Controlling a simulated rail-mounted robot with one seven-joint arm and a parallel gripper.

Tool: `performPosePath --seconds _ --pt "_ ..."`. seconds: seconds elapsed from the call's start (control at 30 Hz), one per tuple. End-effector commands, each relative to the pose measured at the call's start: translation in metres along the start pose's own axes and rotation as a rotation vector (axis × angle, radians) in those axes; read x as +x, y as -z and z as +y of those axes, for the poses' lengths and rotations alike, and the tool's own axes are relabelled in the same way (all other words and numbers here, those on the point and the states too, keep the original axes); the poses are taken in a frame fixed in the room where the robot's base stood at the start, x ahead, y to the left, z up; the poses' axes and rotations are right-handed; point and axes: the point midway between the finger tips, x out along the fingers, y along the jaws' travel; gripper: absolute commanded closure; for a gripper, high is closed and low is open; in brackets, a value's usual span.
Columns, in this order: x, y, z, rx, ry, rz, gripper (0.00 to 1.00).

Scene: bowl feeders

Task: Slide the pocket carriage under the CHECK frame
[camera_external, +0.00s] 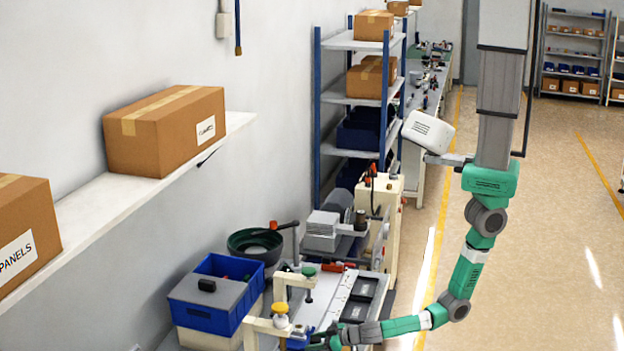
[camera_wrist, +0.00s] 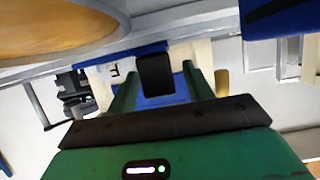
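My gripper (camera_wrist: 160,72) shows in the wrist view with its two green fingers apart. A black block (camera_wrist: 156,76) on a blue part (camera_wrist: 152,101) appears between them, with a narrow gap on its right; contact on its left is unclear. The blue part looks like the pocket carriage, but I cannot be sure. In the external view my gripper (camera_external: 328,340) is low at the bench's front, and its fingers are hard to make out. Cream frames stand there, one with a yellow knob (camera_external: 280,309) and one with a green knob (camera_external: 308,270). No CHECK label is readable.
A blue bin (camera_external: 208,314) with a grey lid stands left of the frames. A dark feeder bowl (camera_external: 256,244) is behind it. Black trays (camera_external: 358,300) lie on the bench to the right. A shelf with boxes (camera_external: 165,130) runs along the wall. The floor at right is clear.

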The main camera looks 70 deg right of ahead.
Motion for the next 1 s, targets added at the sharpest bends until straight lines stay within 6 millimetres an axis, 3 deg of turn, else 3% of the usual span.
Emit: performPosePath --seconds 0.13,0.3,0.5,0.87,1.0 --pt "-0.011 0.0 0.0 -0.001 0.001 -0.001 0.49" --pt "-0.046 0.001 0.0 -0.001 0.002 -0.001 0.49" --pt "-0.074 0.0 0.0 -0.001 0.0 0.0 0.49" --pt "-0.078 0.0 0.0 -0.01 0.0 0.0 0.49" --pt "-0.077 0.003 0.003 -0.261 -0.007 -0.001 0.49"
